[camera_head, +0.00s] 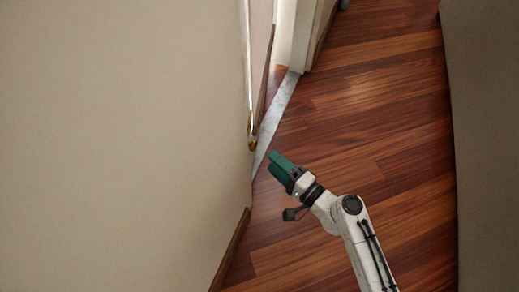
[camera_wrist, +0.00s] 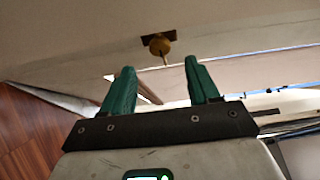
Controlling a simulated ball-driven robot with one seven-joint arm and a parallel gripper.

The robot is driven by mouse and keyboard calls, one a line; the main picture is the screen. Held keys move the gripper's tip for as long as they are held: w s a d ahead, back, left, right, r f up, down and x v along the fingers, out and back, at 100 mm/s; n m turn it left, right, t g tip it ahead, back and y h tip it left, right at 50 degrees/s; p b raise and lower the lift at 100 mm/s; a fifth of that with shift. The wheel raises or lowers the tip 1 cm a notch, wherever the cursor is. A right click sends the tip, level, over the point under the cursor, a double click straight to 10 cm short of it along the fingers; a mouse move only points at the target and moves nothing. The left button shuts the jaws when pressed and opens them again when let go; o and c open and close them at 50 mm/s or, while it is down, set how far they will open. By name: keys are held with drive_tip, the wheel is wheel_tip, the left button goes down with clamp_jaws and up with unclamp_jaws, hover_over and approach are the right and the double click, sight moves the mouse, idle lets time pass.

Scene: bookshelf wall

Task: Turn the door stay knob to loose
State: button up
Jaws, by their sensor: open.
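The door stay knob (camera_wrist: 160,44) shows in the wrist view as a small brass-coloured round piece with a thin pointer, on a dark plate on the pale surface. It lies beyond my fingertips and between them, apart from both. In the head view a small brass piece (camera_head: 251,143) on the edge of the pale door or wall at the left looks like the same knob. My gripper (camera_head: 272,160) has green fingers and is just below and right of it. In the wrist view my gripper (camera_wrist: 161,68) is open, with nothing between its fingers.
A pale wall or door (camera_head: 120,140) fills the left of the head view. A marble threshold strip (camera_head: 279,105) runs beside its edge. The wooden floor (camera_head: 385,130) is clear. A grey-beige surface (camera_head: 485,130) bounds the right side.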

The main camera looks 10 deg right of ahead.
sight(255, 147)
drive_tip(key=x, duration=0.6)
drive_tip(key=shift+w+a+b, duration=0.3)
drive_tip(key=shift+b, duration=0.05)
drive_tip(key=c, duration=1)
drive_tip(key=n+b, duration=0.1)
drive_tip(key=b, duration=0.2)
drive_tip(key=shift+f+y, duration=0.3)
drive_tip(key=shift+f, duration=0.1)
drive_tip(key=n+b, duration=0.2)
drive_tip(key=b, duration=0.2)
drive_tip(key=shift+r+t, duration=0.1)
drive_tip(key=shift+t, duration=0.3)
drive_tip(key=shift+r, duration=0.1)
drive_tip(key=o, duration=1)
